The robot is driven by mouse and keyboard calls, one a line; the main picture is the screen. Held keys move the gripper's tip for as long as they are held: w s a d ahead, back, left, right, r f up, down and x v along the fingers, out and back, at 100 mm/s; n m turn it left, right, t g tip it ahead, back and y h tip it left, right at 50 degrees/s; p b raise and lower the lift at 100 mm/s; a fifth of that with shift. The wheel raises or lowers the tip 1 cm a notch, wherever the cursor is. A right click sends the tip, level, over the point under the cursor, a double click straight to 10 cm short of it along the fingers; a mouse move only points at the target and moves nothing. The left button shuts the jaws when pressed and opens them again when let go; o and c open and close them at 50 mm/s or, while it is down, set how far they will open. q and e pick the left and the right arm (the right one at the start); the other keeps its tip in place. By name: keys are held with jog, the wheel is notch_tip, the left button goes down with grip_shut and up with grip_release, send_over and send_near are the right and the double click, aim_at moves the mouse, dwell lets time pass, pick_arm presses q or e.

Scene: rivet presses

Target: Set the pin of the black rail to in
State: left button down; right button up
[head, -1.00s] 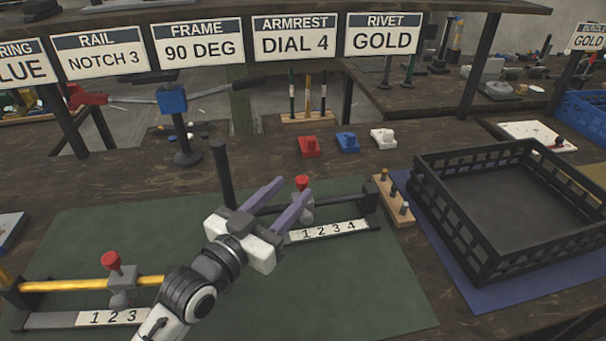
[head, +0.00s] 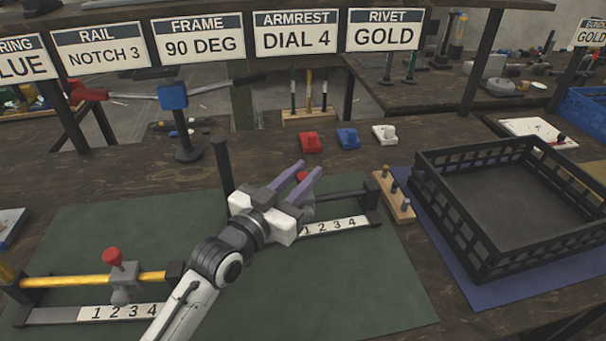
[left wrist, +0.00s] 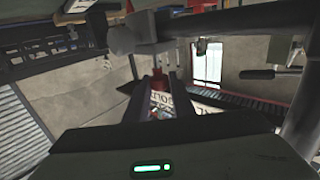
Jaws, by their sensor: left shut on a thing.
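The black rail (head: 345,194) lies on the green mat, with a white strip numbered 1 to 4 (head: 337,226) in front of it. Its grey slider (head: 308,209) is partly hidden by my left gripper. My left gripper (head: 308,174) is over the slider, its two lilac fingers shut on the red pin knob (head: 302,177). A red patch, apparently the knob, also shows between the fingers in the left wrist view (left wrist: 158,84). How far in or out the pin stands is hidden. My right gripper is not in view.
A yellow rail (head: 150,279) with its own red knob (head: 112,254) lies at the front left of the mat (head: 320,290). A black post (head: 222,165) stands close left of my gripper. A peg block (head: 394,197) and black crate (head: 480,262) are at the right.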

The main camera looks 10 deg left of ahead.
pick_arm(q)
jog(key=shift+f, duration=1.1)
jog(key=c, duration=1.5)
grip_release()
jog(key=shift+c, duration=0.2)
jog(key=shift+s, duration=0.1)
jog(key=v, duration=1)
jog(key=shift+a+r+b, duration=0.1)
jog(key=shift+b, duration=0.2)
